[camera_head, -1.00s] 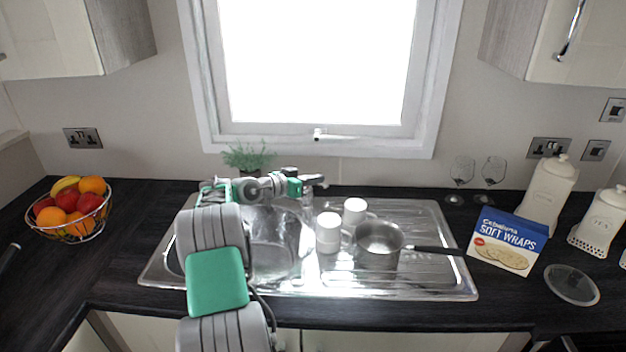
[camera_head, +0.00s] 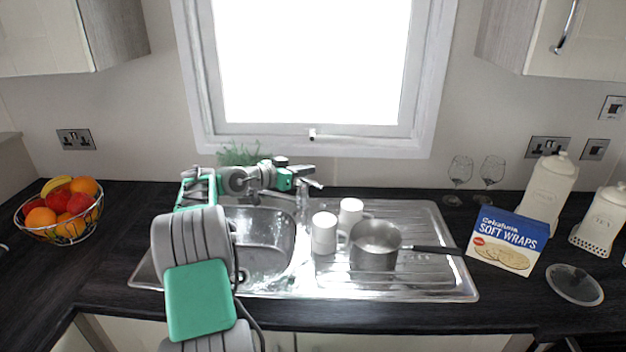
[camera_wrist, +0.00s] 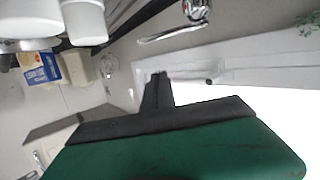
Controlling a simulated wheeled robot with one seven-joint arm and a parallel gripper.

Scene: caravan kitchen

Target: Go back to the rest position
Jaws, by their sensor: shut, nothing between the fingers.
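My gripper (camera_head: 312,179) is at the end of my arm, in the air above the back of the sink, near the tap and in front of the window. In the wrist view my gripper (camera_wrist: 158,76) shows as dark fingers close together beyond a green body, with nothing between them. My arm folds up over the left part of the sink (camera_head: 268,230) and hides that side of it. The gripper stands apart from the mugs and pan.
Two white mugs (camera_head: 324,234) and a steel saucepan (camera_head: 374,240) stand on the drainer right of the sink. A fruit basket (camera_head: 60,228) is at the left. A soft wraps box (camera_head: 506,241), wine glasses (camera_head: 459,172), canisters (camera_head: 548,190) and a glass lid (camera_head: 574,284) are at the right.

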